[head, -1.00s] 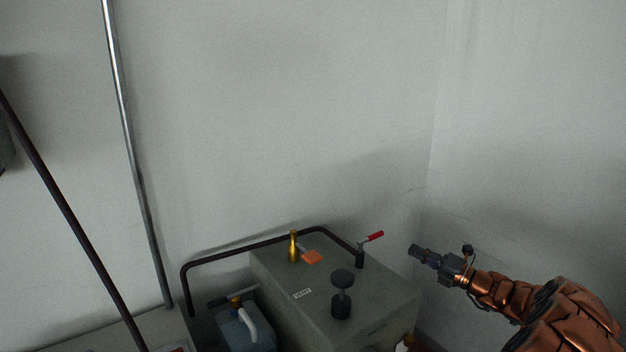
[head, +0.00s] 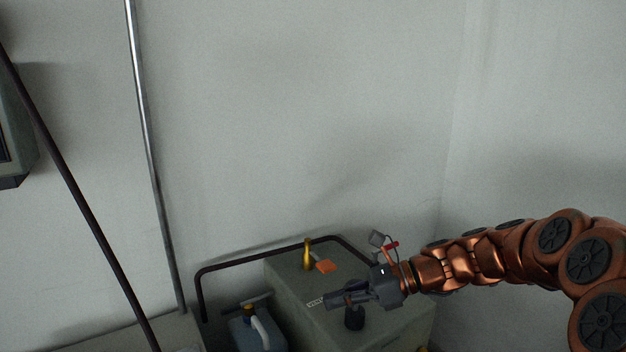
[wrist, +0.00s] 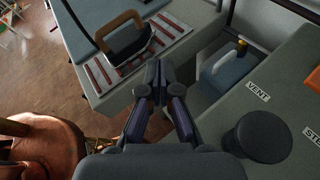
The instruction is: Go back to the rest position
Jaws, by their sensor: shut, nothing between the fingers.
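My gripper (head: 332,300) is at the end of my copper arm, over the grey-green boxy machine (head: 405,330) in the head view. In the wrist view my gripper (wrist: 157,80) is shut with its fingertips together and nothing between them. From the head camera it partly hides the machine's dark round knob (head: 354,318). The knob also shows in the wrist view (wrist: 264,136), right of the fingers and apart from them.
On the machine stand a brass fitting (head: 308,255) and an orange tag (head: 326,267). A dark rail (head: 260,250) runs behind it. A blue jug (head: 252,330) stands to its left. An iron (wrist: 125,42) rests on a striped pad (wrist: 165,38).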

